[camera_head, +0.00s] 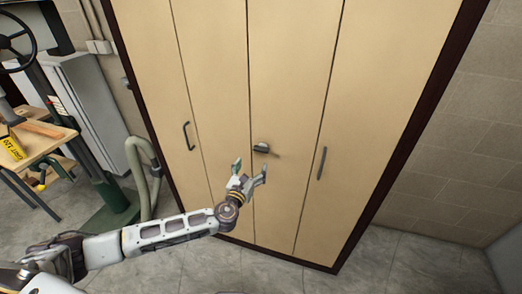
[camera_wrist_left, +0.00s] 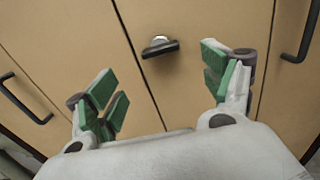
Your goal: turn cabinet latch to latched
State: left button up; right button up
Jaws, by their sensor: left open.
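The cabinet (camera_head: 290,60) is tall and wooden, with several closed door panels. Its latch (camera_head: 262,148) is a small dark metal turn handle on a round silver base, near a door seam. The handle lies roughly level, tilted slightly. The latch also shows in the left wrist view (camera_wrist_left: 160,46), ahead of the gripper. My left gripper (camera_head: 250,172) is open and empty, just below the latch in the head view and apart from it. In the left wrist view its green-padded fingers (camera_wrist_left: 165,82) are spread wide to either side below the latch. My right gripper is not in view.
Dark bar handles (camera_head: 187,136) and (camera_head: 321,163) are on the doors to either side of the latch. A workbench (camera_head: 35,145) and a grey-green hose (camera_head: 146,170) stand at the left. The floor (camera_head: 390,260) at the front right is clear.

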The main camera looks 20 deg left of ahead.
aim_at(260, 151)
pick_arm(q)
jog(key=shift+w+d+p, duration=0.15)
jog(key=shift+w+p, duration=0.15)
jog(key=shift+w, duration=2.6)
jog(key=shift+w+d+p, duration=0.1)
jog(key=shift+w+p, duration=0.15)
jog(key=shift+w, duration=2.65)
jog(key=c, duration=1)
jog(key=shift+c, duration=0.2)
